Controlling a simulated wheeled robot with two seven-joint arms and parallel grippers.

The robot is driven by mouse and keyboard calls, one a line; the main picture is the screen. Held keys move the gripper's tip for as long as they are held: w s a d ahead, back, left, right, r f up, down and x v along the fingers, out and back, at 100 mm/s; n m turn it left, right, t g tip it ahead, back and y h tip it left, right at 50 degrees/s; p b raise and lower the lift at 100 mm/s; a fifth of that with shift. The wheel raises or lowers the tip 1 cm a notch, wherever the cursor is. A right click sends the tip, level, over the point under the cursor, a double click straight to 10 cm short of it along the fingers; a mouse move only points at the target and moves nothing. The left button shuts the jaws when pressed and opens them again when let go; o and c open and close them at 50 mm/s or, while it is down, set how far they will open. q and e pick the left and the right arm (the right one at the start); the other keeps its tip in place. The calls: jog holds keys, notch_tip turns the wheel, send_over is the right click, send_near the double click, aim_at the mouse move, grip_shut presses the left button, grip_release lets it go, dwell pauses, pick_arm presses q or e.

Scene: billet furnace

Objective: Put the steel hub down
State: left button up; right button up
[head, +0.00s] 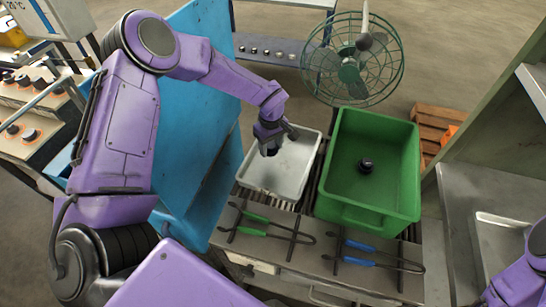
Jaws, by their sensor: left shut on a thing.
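My left gripper (270,143) hangs over the grey metal tray (262,182), toward its upper middle. It is shut on a small dark piece, likely the steel hub, mostly hidden between the fingers. I cannot tell whether the piece touches the tray floor. The rest of the tray looks empty. A dark round hub-like part (366,166) sits in the green crate (370,206) just right of the tray. Only a purple link of my right arm shows at the lower right corner; its gripper is out of view.
Tongs with green handles (268,220) and tongs with blue handles (372,258) lie on the bench in front. A caged fan (353,60) stands behind. A blue panel (195,150) rises left of the tray. A shelf with another tray (495,245) is at right.

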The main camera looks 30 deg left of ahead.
aim_at(273, 152)
pick_arm(q)
jog(key=shift+w+f+b, duration=0.3)
jog(key=shift+w+f, duration=0.05)
jog(key=shift+f, duration=0.15)
jog(key=f+b, duration=0.3)
jog(key=shift+w+d+f, duration=0.1)
jog(key=shift+w+f, duration=0.15)
jog(key=shift+w, duration=0.05)
jog(key=shift+r, duration=0.1)
jog(key=shift+s, duration=0.1)
jog(key=o, duration=1.4)
